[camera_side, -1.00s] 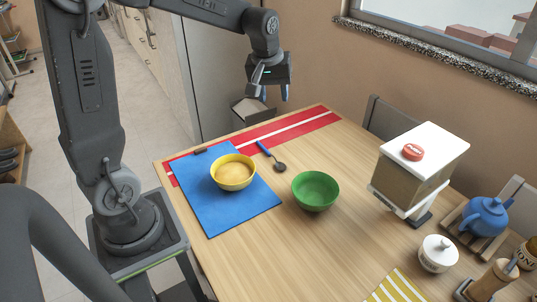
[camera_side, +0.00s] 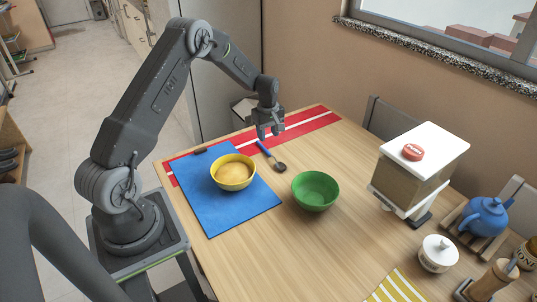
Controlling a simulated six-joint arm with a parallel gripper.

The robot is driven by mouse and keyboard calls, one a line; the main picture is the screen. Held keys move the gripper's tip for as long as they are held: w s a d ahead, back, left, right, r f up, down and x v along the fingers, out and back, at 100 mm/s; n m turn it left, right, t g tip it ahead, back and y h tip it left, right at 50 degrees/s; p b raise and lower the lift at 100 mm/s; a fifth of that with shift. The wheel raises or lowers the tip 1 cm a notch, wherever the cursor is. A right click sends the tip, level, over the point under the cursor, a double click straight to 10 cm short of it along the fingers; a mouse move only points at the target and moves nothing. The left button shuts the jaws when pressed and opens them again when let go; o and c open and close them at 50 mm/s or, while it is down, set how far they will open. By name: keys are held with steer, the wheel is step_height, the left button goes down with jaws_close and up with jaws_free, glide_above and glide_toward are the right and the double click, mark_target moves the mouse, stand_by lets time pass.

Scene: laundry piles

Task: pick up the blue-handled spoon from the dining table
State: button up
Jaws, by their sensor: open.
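My gripper (camera_side: 269,135) is open and points down, just above the handle's far end. Whether the fingers touch the handle, I cannot tell. Nothing shows between the fingers.
A yellow bowl (camera_side: 233,184) with tan contents stands on a blue mat (camera_side: 215,218). A green bowl (camera_side: 315,206) is right of the spoon. A red runner with a white stripe (camera_side: 312,122) lies along the back edge. A white-topped dispenser (camera_side: 424,150) stands right.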

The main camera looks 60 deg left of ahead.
mark_target(268, 152)
step_height(268, 152, down, 8)
steer(key=shift+d+r, duration=0.1)
steer(key=shift+r, duration=0.1)
jaws_close()
stand_by(0.6)
